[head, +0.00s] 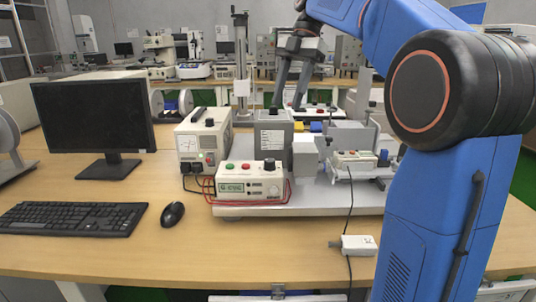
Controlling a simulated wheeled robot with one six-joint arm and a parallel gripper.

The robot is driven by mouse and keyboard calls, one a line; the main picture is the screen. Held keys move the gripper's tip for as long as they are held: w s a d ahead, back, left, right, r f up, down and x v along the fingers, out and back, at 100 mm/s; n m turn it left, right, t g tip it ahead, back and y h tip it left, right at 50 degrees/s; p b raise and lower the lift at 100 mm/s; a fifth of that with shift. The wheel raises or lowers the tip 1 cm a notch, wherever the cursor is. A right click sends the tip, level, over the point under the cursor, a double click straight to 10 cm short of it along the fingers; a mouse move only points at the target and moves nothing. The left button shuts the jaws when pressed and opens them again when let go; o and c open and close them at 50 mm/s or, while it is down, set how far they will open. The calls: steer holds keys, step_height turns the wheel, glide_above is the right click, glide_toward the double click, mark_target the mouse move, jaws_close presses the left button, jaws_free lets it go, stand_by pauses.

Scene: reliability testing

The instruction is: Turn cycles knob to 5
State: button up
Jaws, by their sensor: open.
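My gripper (288,102) hangs from my blue arm with its two dark fingers pointing down and spread apart, with nothing visible between them. It is above or behind a grey box (273,135) on the bench; the depth between them is unclear. A small dark knob (273,111) shows on top of the grey box, near the left fingertip. A cream control box (249,181) in front has red and green buttons and a black knob (270,164) on top. No label reading cycles is legible, so I cannot tell which knob it is, nor its setting.
A cream meter unit (203,138) stands left of the grey box. A monitor (95,117), keyboard (73,218) and mouse (172,214) are on the left. A small white box (359,245) with a cable lies in front. My arm hides the right side. Bare desk shows at front left.

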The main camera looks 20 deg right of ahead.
mark_target(270, 159)
steer(key=x, duration=1.6)
steer(key=shift+f, duration=0.1)
steer(key=shift+c, duration=0.6)
steer(key=c, duration=0.9)
